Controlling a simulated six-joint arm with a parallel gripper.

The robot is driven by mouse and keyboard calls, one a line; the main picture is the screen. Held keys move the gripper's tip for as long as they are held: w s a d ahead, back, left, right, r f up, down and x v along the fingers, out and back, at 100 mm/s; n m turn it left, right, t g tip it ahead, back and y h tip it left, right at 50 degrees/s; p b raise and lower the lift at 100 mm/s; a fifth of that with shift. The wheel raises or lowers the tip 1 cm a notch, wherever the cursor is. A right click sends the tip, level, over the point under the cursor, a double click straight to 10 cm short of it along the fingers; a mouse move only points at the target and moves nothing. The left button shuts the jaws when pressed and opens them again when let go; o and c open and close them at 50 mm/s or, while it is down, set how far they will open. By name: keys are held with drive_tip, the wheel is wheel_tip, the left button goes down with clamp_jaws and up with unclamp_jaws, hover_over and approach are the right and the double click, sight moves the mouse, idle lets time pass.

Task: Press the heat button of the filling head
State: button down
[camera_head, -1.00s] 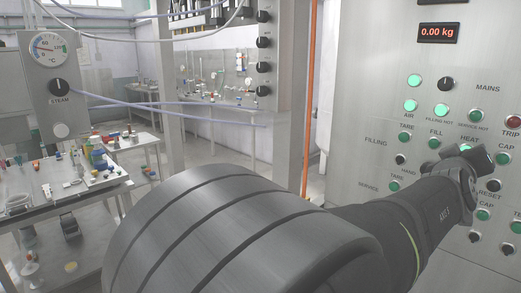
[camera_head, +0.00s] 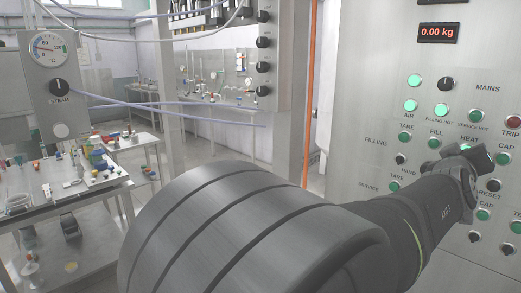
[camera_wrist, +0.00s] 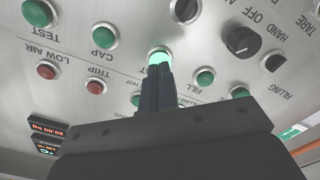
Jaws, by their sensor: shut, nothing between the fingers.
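The heat button (camera_head: 465,147) is a round green button, lit bright, under the HEAT label on the steel control panel (camera_head: 375,75). My wrist hides part of it in the head view. In the wrist view, where the panel appears upside down, the lit heat button (camera_wrist: 160,56) shows just beyond my fingertips. My gripper (camera_wrist: 157,70) is shut and empty, its fingers pointing at this button and covering its near edge. I cannot tell whether the tips touch it.
Close by are the green fill button (camera_wrist: 205,77), the green cap button (camera_wrist: 105,36), the red trip button (camera_wrist: 96,87) and a black hand-off knob (camera_wrist: 240,41). A red weight display (camera_head: 438,33) sits higher on the panel. An orange vertical pipe (camera_head: 310,90) runs left of the panel.

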drive_tip(key=shift+w+d, duration=0.45)
drive_tip(key=shift+w, duration=0.05)
drive_tip(key=v, duration=0.5)
idle(0.5)
idle(0.3)
drive_tip(key=s+a+f+m+g+y, duration=0.1)
drive_tip(key=s+a+f+g+y, duration=0.1)
drive_tip(key=s+a+f, duration=0.4)
drive_tip(key=s+a+f+m+g+y, duration=0.1)
drive_tip(key=s+a+f+g+y, duration=0.2)
drive_tip(key=a+f, duration=1.2)
drive_tip(key=s+a+f+m+g+y, duration=0.1)
drive_tip(key=s+a+f+y, duration=0.4)
drive_tip(key=s+a+f, duration=0.6)
drive_tip(key=shift+a+f+m+g+y, duration=0.2)
drive_tip(key=shift+a+m+g+y, duration=0.1)
drive_tip(key=shift+a+g, duration=0.75)
drive_tip(key=shift+a, duration=0.1)
